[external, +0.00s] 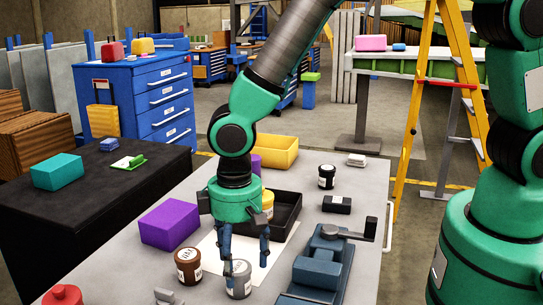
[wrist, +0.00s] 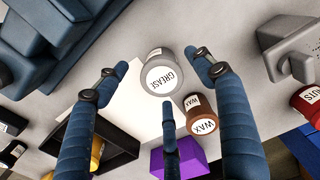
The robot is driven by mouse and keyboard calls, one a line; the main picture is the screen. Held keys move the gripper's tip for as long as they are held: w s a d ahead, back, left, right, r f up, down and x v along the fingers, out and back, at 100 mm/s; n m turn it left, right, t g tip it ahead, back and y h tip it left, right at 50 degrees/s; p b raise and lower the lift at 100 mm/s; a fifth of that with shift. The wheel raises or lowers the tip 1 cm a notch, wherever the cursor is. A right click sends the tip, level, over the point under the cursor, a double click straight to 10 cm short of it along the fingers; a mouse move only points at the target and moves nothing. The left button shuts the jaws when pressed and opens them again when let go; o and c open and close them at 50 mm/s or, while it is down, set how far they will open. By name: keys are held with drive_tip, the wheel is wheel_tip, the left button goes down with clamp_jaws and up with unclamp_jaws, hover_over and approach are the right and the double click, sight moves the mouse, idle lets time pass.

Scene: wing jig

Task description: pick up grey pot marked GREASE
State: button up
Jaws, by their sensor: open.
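The grey pot marked GREASE (wrist: 161,74) stands on the light grey bench, and its label faces up in the wrist view. In the external view the pot (external: 239,280) is partly behind a finger of my gripper (external: 243,262). My gripper (wrist: 166,90) is open and empty, its three blue fingers spread above and around the pot. I cannot tell whether a finger touches it. The brown WAX pot (wrist: 201,116) stands close beside the grey pot; it also shows in the external view (external: 188,267).
A blue vise (external: 318,268) is to the right of the pot. A purple box (external: 169,225) and a black tray (external: 287,212) stand behind it. A red pot (external: 63,295) is at the front left. A white sheet (external: 210,245) lies on the bench.

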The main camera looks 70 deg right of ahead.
sight(238, 267)
drive_tip(key=shift+w+f+b, duration=0.1)
drive_tip(key=shift+f+b, duration=0.35)
drive_tip(key=shift+f, duration=1.45)
drive_tip(key=c, duration=1.4)
drive_tip(key=shift+r, duration=0.1)
drive_tip(key=shift+r+p, duration=1.1)
drive_tip(key=shift+r, duration=3.85)
